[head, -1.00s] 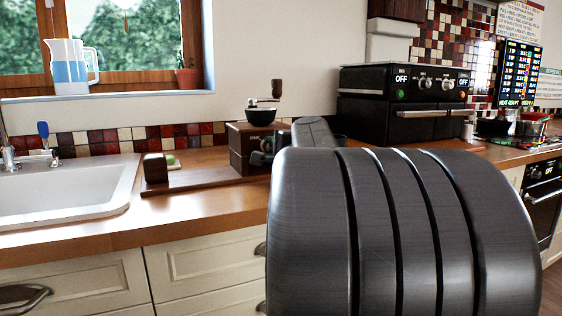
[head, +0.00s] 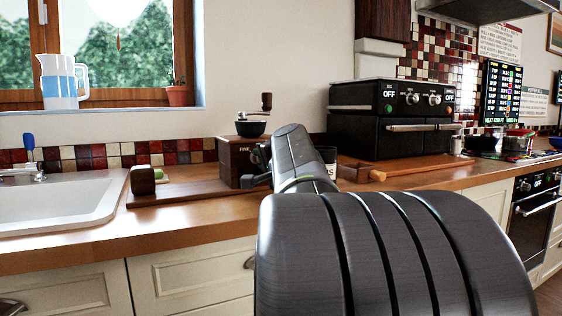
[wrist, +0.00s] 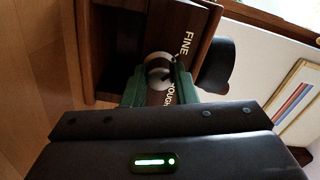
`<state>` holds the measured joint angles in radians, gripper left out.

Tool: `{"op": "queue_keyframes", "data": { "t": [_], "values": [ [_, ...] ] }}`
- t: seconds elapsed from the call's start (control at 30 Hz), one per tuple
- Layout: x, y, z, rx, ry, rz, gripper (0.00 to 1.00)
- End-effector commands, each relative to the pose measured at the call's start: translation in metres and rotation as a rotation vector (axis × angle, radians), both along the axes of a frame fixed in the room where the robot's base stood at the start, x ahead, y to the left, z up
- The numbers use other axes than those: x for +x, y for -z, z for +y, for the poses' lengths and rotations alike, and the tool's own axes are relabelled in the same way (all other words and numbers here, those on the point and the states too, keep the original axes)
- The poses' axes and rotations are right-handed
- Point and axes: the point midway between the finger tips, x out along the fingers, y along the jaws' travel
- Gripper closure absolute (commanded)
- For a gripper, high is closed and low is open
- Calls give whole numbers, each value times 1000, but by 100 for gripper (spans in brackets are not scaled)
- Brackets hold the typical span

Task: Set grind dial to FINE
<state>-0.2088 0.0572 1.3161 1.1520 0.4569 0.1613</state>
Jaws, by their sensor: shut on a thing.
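The grinder is a dark wooden box (head: 237,160) with a black bowl and crank on top, standing on the counter in the head view. In the wrist view its front face (wrist: 190,22) carries the label FINE and, lower, a partly hidden label ending in OUGH. The round metallic grind dial (wrist: 158,70) sits beside these labels. My gripper (wrist: 160,84) is shut on the dial, a green finger on either side. In the head view my gripper (head: 260,170) is at the grinder's right side, largely hidden by my arm. I cannot tell where the dial points.
A wooden board (head: 185,192) lies under the grinder, with a small dark wooden block (head: 143,180) at its left end. The sink (head: 60,205) is on the left. A black oven (head: 390,120) stands to the right behind my arm. A white canister (head: 328,160) is partly hidden by my arm.

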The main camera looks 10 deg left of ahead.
Motion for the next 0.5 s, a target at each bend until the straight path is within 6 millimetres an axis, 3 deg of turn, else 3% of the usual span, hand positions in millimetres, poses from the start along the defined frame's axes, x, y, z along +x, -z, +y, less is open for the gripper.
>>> {"op": "queue_keyframes", "data": {
  "t": [0.17,0.2,0.3,0.5],
  "values": [
    [0,0,0,-1,-1,1,97],
    [0,0,0,-1,-1,1,69],
    [0,0,0,-1,-1,1,53],
    [0,0,0,0,0,0,53]
  ]
}}
